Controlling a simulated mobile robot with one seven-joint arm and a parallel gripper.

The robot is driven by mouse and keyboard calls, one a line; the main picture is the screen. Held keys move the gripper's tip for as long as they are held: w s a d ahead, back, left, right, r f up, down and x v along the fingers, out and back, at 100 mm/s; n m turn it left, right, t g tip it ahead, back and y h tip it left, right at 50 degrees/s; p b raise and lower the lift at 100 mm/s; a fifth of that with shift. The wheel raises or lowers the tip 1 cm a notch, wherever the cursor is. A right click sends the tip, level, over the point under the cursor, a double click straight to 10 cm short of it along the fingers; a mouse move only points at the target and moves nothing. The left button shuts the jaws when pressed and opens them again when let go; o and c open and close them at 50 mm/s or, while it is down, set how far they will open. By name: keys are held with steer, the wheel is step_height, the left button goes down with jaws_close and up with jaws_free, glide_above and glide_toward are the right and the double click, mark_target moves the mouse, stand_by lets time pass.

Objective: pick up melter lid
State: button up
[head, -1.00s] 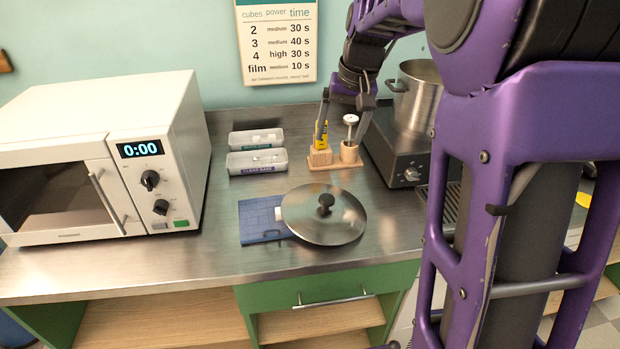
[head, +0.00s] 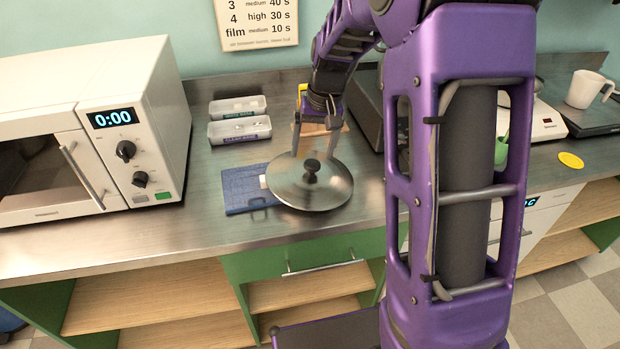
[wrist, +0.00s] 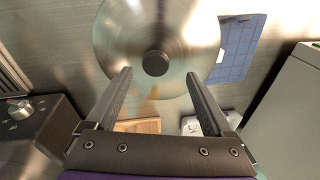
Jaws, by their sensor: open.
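The melter lid (head: 318,190) is a round, shiny metal disc with a black knob (head: 311,167) at its centre. It lies on the steel counter, partly over a blue gridded mat (head: 240,188). My gripper (head: 312,158) is open and empty at the back side of the lid, pointing down toward it. In the wrist view the lid (wrist: 120,38) lies ahead of my fingers (wrist: 158,74), and the knob (wrist: 156,63) appears between the lines of the two fingertips. I cannot tell the exact height of the fingertips above the lid.
A microwave (head: 100,130) stands at the left. Two clear trays (head: 238,129) sit behind the mat. A wooden holder (wrist: 138,125) is behind the lid, and a dark hot plate (head: 368,105) stands to its right. Bare counter lies in front of the lid.

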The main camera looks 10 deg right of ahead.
mark_target(313, 163)
steer(key=f, duration=0.5)
steer(key=shift+w+f+b, duration=0.1)
steer(key=shift+w+b, duration=0.1)
steer(key=shift+b, duration=0.2)
steer(key=shift+c, duration=0.3)
jaws_close()
